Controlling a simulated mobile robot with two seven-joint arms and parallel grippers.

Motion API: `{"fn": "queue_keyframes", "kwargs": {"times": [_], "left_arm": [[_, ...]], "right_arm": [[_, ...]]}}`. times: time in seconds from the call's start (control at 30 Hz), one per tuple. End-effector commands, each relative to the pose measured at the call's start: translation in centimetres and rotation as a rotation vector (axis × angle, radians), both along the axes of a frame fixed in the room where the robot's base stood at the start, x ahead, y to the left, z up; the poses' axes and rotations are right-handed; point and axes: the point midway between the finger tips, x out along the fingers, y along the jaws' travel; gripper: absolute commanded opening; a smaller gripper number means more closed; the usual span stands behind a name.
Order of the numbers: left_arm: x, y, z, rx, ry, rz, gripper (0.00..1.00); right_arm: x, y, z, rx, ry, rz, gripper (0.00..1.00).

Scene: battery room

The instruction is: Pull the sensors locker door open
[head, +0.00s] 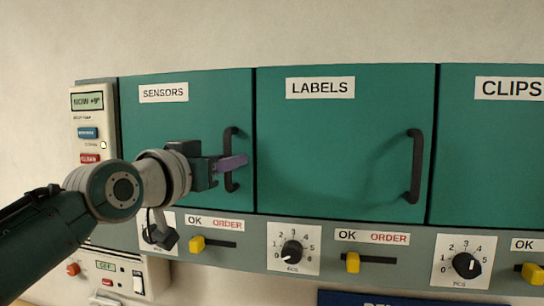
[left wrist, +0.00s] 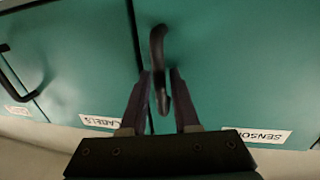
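The sensors locker door (head: 185,115) is a green panel at the left of the row, labelled SENSORS, and it looks closed. Its dark upright handle (head: 232,140) is near the door's right edge. My left gripper (head: 238,162) is at the middle of this handle, with a purple finger crossing in front of it. The SENSORS label (left wrist: 257,138) shows upside down there. My right gripper is not in view.
The LABELS locker (head: 345,135) and the CLIPS locker (head: 495,150) stand to the right, both closed. A panel below carries black knobs (head: 292,251) and yellow sliders (head: 352,262). A white control box (head: 94,130) is at the left edge.

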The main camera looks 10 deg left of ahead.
Motion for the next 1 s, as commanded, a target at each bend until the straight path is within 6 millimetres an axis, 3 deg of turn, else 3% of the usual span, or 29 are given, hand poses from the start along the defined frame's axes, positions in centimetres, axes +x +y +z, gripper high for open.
{"fn": "queue_keyframes", "kwargs": {"times": [0.27, 0.53, 1.0], "left_arm": [[0.09, -0.02, 0.0, 0.0, 0.0, 0.0, 0.3], [0.07, -0.01, 0.0, 0.0, 0.0, 0.0, 0.0], [0.06, 0.01, 0.0, 0.0, 0.0, 0.001, 0.0]], "right_arm": [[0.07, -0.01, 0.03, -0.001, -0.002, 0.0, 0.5], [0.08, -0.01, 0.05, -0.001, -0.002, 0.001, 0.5], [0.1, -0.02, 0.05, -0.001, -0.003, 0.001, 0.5]]}}
